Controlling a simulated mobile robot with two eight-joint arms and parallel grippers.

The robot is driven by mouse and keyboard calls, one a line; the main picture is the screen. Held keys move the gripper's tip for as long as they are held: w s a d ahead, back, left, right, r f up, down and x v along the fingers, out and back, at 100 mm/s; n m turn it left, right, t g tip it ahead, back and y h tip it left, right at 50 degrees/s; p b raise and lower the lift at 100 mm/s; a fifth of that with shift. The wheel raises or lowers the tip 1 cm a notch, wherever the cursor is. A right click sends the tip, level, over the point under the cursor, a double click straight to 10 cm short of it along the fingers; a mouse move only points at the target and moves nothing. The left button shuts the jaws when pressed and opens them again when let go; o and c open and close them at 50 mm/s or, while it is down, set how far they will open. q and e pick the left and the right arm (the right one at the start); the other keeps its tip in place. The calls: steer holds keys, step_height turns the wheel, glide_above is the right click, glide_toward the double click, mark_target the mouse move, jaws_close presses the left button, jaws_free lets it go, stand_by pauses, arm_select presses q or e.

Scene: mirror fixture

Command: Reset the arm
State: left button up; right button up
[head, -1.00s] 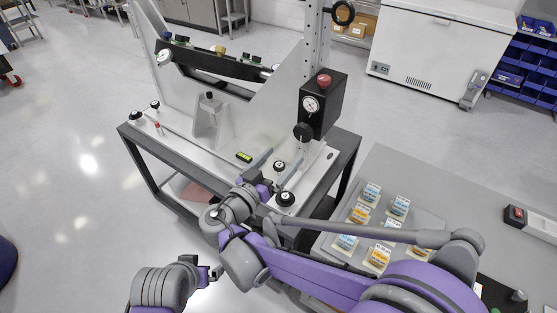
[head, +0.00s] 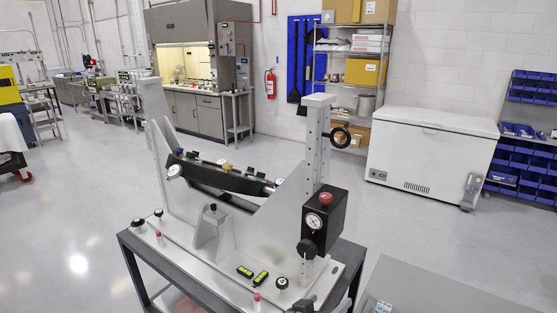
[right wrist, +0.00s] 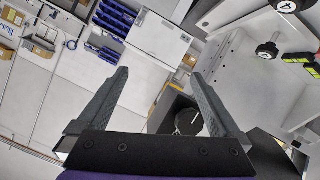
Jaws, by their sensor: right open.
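My right gripper (right wrist: 160,85) is open in the right wrist view, its two grey fingers spread with nothing between them. In the head view only a small dark part of it (head: 301,304) shows at the bottom edge, by the front of the mirror fixture (head: 228,240). The fixture is a white frame with a curved dark bar (head: 222,178) across it. A black box (head: 323,222) with a gauge and red knob is on its right post. A black knob (right wrist: 188,122) shows beyond the fingers in the wrist view. My left gripper is out of view.
The fixture stands on a dark-framed cart (head: 140,263). A grey table (head: 420,285) is at the lower right. A white chest freezer (head: 430,160) and blue bins (head: 520,175) stand behind. Open floor (head: 75,215) lies to the left.

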steer(key=s+d+f+n+g+y, duration=0.2)
steer(key=s+d+f+g+y, duration=0.3)
steer(key=s+d, duration=0.4)
steer(key=s+a+f+y, duration=0.2)
steer(key=s+f+y, duration=0.1)
steer(key=s, duration=0.7)
steer(key=shift+s+a+f+n+y, duration=0.15)
steer(key=shift+a+f+n+y, duration=0.15)
steer(key=shift+f+n+y, duration=0.15)
